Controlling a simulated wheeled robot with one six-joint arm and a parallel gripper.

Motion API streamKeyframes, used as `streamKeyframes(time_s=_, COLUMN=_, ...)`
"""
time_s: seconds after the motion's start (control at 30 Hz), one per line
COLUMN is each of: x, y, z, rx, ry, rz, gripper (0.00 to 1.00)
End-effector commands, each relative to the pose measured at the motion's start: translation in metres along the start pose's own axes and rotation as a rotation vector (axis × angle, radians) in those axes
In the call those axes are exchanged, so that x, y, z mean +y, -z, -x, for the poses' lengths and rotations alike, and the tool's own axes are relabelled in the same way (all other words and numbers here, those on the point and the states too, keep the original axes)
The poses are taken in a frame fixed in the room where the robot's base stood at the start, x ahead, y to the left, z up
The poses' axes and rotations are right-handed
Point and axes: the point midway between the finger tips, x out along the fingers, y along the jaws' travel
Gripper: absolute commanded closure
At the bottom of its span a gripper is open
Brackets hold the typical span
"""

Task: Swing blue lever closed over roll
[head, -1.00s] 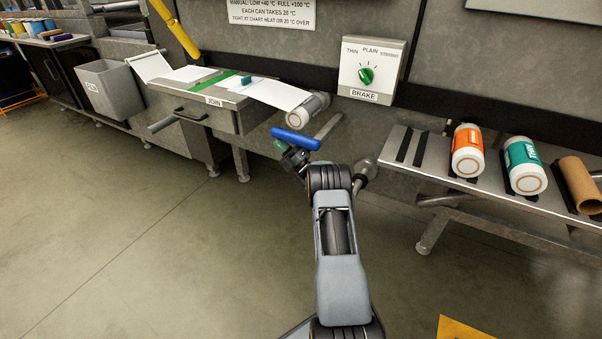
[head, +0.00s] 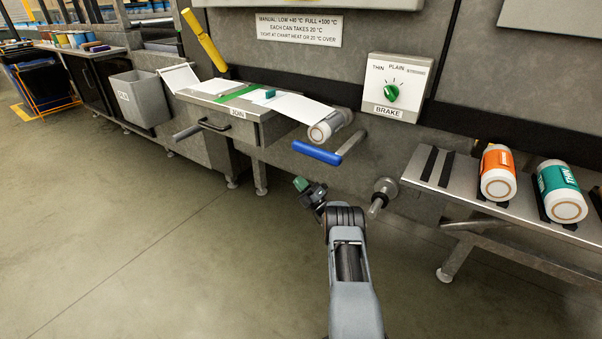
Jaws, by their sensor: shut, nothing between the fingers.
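The blue lever (head: 316,152) is a blue bar on a grey arm that runs up and right to the machine front. It sits just below and in front of the white-and-grey roll (head: 325,130). White web runs from the roll back over the table. The lever looks swung out from the roll, not over it. My gripper (head: 301,184), with a green tip, is below the lever, with a visible gap between them in the picture. It is shut and holds nothing. Its fingers are small and partly hidden by its dark wrist.
The brake box (head: 393,88) with a green knob is on the wall at right. A metal shelf (head: 437,179) holds an orange roll (head: 497,172) and a teal roll (head: 562,191). A grey spindle (head: 381,196) juts out near my arm. Floor at left is clear.

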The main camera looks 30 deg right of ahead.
Motion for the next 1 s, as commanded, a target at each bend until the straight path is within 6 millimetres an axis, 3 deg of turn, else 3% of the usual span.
streamKeyframes(time_s=0.3, x=-0.024, y=0.000, z=0.017, rx=0.000, ry=0.000, rz=0.000, gripper=1.00)
streamKeyframes(time_s=0.87, x=-0.026, y=0.000, z=0.018, rx=0.000, ry=0.000, rz=0.000, gripper=1.00)
streamKeyframes(time_s=1.0, x=-0.024, y=0.001, z=0.011, rx=0.021, ry=0.001, rz=0.038, gripper=1.00)
